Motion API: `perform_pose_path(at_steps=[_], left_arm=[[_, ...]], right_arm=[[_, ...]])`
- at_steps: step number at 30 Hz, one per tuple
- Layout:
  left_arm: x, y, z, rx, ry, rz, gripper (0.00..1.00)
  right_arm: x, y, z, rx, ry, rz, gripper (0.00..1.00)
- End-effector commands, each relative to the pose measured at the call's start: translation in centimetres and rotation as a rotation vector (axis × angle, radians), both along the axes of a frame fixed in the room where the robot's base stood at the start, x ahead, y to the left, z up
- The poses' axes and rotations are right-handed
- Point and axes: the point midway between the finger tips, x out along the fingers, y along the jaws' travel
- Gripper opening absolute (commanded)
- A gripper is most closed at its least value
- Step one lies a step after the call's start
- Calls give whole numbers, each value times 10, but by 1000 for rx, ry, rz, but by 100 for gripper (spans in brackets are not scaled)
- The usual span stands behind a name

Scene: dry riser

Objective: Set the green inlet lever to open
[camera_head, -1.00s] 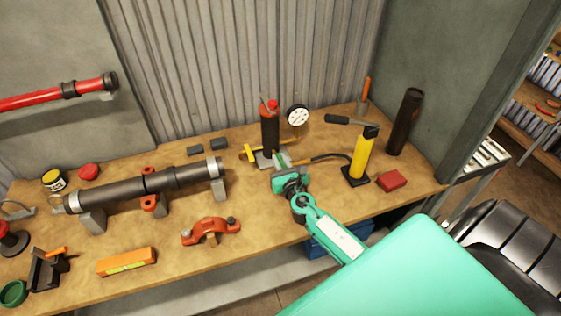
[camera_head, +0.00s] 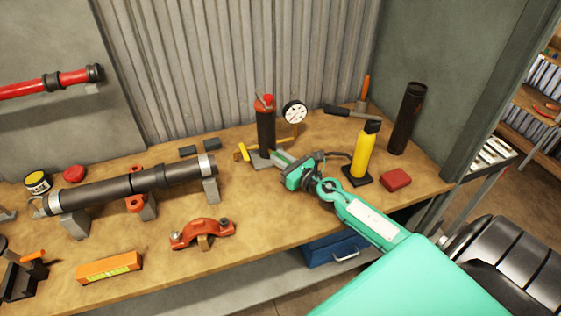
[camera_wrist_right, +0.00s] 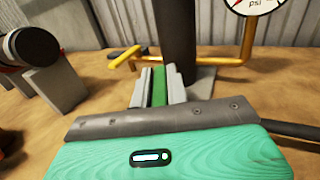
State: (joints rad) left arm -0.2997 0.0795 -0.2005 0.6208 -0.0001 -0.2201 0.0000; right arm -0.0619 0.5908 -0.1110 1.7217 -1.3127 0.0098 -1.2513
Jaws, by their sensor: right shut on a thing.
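The dark riser pipe with a red top (camera_head: 265,130) stands upright on a grey base plate at the back of the bench. The green inlet lever (camera_wrist_right: 159,86) is low in front of the riser in the right wrist view, mostly hidden between my fingers. My right gripper (camera_head: 278,157) is shut on this lever, its fingers on either side of it. The fingers also show in the right wrist view (camera_wrist_right: 158,84). A yellow handle (camera_head: 242,152) sticks out left of the riser. My left gripper is out of view.
A pressure gauge (camera_head: 294,111) on a yellow pipe stands just right of the riser. A yellow pump bottle (camera_head: 364,150) and a red block (camera_head: 396,179) are to the right. A long black pipe (camera_head: 130,184) on stands and an orange clamp (camera_head: 202,233) lie left.

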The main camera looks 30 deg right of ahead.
Motion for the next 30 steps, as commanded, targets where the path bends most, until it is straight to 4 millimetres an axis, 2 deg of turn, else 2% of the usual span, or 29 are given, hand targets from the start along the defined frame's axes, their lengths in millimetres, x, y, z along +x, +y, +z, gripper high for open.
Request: perform_pose_path(at_steps=[4, 5, 7, 8, 20, 30], left_arm=[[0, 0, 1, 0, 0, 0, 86], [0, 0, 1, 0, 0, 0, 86], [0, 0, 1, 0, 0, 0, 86], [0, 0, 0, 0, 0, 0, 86], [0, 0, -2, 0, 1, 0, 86], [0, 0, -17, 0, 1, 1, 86]], right_arm=[[0, 0, 1, 0, -1, -2, 0], [0, 0, 1, 0, -1, -2, 20], [0, 0, 1, 0, -1, -2, 33], [0, 0, 1, 0, -1, -2, 36], [-7, -2, -2, -1, 1, -3, 36], [-54, -10, -4, -2, 2, -1, 36]])
